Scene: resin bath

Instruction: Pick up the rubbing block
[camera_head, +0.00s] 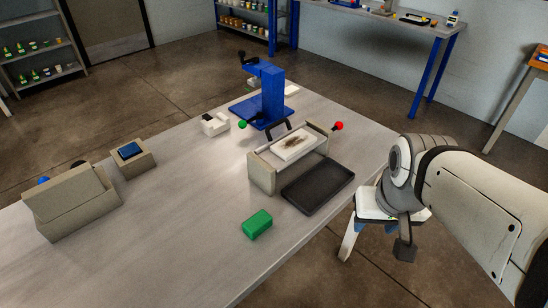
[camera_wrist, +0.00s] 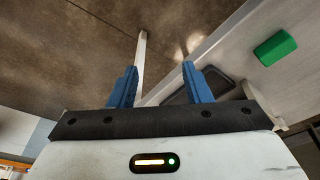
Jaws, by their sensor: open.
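A green block (camera_head: 257,224), which I take to be the rubbing block, lies on the grey table near its right edge. It also shows in the wrist view (camera_wrist: 275,48), at the upper right. My gripper (camera_head: 372,229) is beyond the table's right edge, to the right of the block and well apart from it. In the wrist view, its two blue fingers (camera_wrist: 160,76) stand apart with nothing between them. In the head view, my arm and wrist partly hide the gripper.
A black tray (camera_head: 318,186) lies beside an open beige box (camera_head: 262,174) holding a white slab (camera_head: 290,149). A blue press (camera_head: 270,92) stands behind. Beige boxes (camera_head: 72,205) stand at the left. The table (camera_head: 180,250) is clear around the green block.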

